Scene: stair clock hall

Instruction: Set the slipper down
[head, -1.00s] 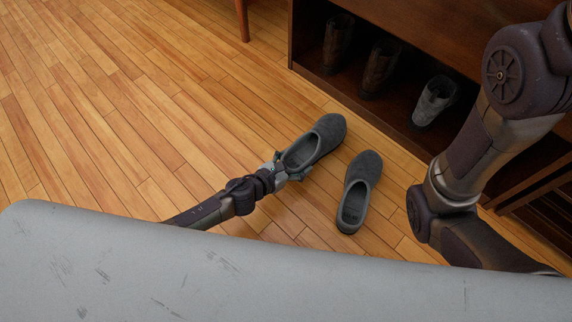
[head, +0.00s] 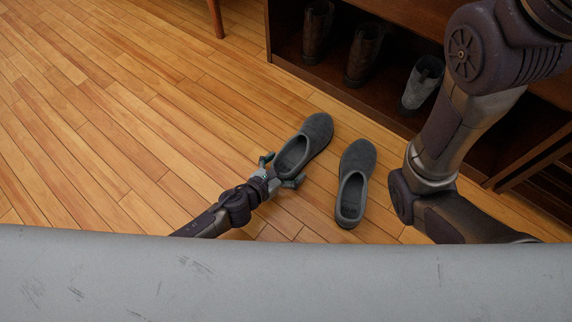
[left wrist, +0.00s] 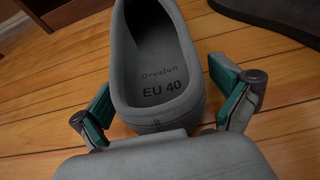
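A grey slipper (head: 306,142) lies on the wooden floor, its heel toward my left gripper (head: 280,170). In the left wrist view this slipper (left wrist: 157,60) shows its open heel and an insole marked "EU 40". My left gripper's green-padded fingers are spread wide, one on each side of the heel, with gaps between pads and slipper. A second grey slipper (head: 355,184) lies to the right, roughly side by side with the first. Part of a dark grey shoe shows at the upper right of the wrist view. My right gripper is out of view.
A dark wooden shelf (head: 400,22) stands at the upper right. Dark boots (head: 363,55) and a grey boot (head: 422,84) stand in its lower compartment. A wooden leg (head: 215,18) shows at the top. The floor (head: 110,110) at left is clear.

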